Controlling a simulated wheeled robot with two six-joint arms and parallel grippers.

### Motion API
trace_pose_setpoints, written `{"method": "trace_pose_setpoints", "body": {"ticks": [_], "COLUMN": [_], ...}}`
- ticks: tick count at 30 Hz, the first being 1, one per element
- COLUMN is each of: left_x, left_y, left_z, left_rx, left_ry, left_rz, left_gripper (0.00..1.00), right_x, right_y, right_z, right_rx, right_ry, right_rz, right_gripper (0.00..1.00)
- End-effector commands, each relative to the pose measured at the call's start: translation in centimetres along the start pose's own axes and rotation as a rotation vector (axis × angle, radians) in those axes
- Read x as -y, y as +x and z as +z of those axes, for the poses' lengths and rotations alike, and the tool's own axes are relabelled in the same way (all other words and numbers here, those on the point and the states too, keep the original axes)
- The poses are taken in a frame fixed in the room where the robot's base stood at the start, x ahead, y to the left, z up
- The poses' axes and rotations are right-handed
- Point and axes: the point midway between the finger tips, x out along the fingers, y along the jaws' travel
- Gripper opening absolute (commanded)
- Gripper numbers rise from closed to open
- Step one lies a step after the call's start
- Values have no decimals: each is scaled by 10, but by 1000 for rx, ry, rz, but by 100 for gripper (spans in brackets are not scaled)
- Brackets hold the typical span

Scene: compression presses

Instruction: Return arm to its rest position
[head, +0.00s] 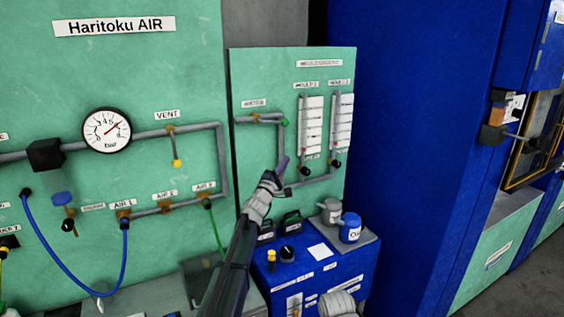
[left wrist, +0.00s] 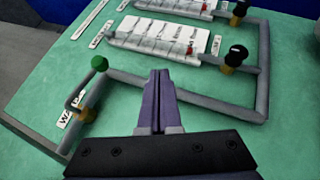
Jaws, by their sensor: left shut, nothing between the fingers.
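My left gripper (head: 281,165) is raised in front of the smaller green panel (head: 255,75), near the grey pipe at its lower left. In the left wrist view the two purple fingers of the gripper (left wrist: 158,75) are together with nothing between them. Beyond them are the grey pipe (left wrist: 190,97), a green-knobbed valve (left wrist: 99,64) and a black-knobbed valve (left wrist: 237,54). I cannot tell whether the fingertips touch the pipe. My right gripper does not show.
A large green panel with a pressure gauge (head: 107,130) and yellow vent valve (head: 176,162) stands left. Below is a blue cabinet (head: 330,275) with a blue can (head: 350,228) and a grey can (head: 330,210) on top. A tall blue machine (head: 400,120) stands right.

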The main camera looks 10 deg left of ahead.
Motion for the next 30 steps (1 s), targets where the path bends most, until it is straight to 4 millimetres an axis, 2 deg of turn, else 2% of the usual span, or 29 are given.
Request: {"method": "trace_pose_setpoints", "body": {"ticks": [1,3,13,17,20,23,27,30], "left_x": [7,8,7,9,17,36,74,105], "left_y": [-5,-7,-6,-15,-36,-67,-123,-171], "left_z": [1,2,3,17,48,89,136,159], "left_rx": [0,-1,-1,38,133,273,474,609], "left_ry": [-1,-1,0,43,138,270,445,557], "left_rz": [0,0,0,-16,-61,-144,-306,-451], "left_gripper": [0,0,0,0,0,0,0,0], "right_x": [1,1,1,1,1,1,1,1], "right_y": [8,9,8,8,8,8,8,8], "right_z": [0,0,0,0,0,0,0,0], "right_rx": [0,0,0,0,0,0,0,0], "right_ry": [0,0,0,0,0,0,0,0], "right_rz": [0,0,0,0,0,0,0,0], "right_gripper": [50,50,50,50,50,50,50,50]}}
